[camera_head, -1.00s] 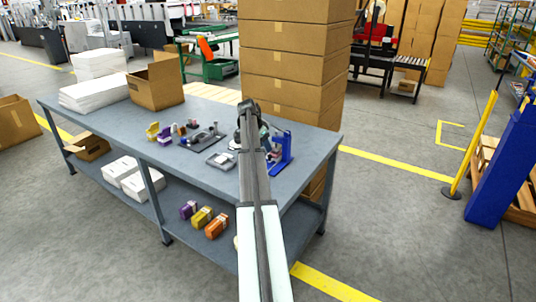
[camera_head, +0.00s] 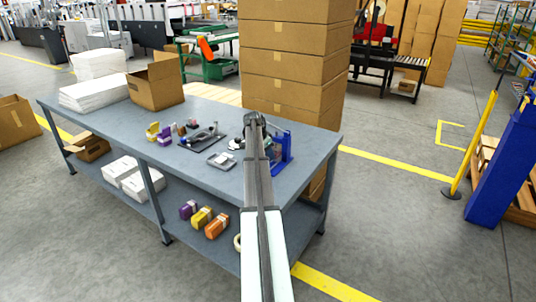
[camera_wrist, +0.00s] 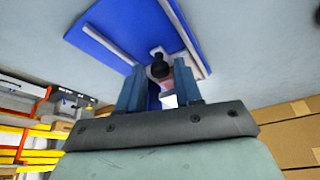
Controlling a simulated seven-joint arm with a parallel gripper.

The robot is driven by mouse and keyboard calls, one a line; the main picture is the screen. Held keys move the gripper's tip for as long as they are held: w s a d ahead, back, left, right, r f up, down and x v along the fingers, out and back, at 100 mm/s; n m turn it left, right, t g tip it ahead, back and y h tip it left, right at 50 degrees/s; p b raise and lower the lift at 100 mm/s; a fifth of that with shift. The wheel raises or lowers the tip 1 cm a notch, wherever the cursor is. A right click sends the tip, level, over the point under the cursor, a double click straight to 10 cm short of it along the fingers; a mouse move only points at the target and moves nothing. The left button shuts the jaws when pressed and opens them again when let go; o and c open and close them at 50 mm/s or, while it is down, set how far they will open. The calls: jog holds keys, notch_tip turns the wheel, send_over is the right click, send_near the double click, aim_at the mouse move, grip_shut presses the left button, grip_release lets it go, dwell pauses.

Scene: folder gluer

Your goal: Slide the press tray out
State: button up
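The blue press (camera_head: 285,148) stands near the right end of the grey table (camera_head: 215,180), partly hidden behind my arm. In the wrist view a blue panel with pale rails (camera_wrist: 110,35) fills the upper middle. A black round knob (camera_wrist: 159,68) and a small pinkish and white piece show between the fingers of my gripper (camera_wrist: 158,78). The fingers are apart, and I cannot tell whether they touch anything. I cannot make out the press tray for certain. In the head view my gripper is hidden by my own arm, close to the press.
A small grey tray (camera_head: 221,160) and a dark-based device (camera_head: 203,137) are left of my arm. Yellow and purple pieces sit farther left. An open carton (camera_head: 156,88) and white stacks (camera_head: 95,92) are at the far left. Tall stacked cartons (camera_head: 293,65) stand behind the table.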

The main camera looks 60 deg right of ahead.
grip_shut()
dwell(0.3)
jog(key=a, duration=0.9)
grip_release()
jog(key=shift+a, duration=0.1)
jog(key=o, duration=0.3)
jog(key=v, duration=1.3)
jog(key=shift+r, duration=0.35)
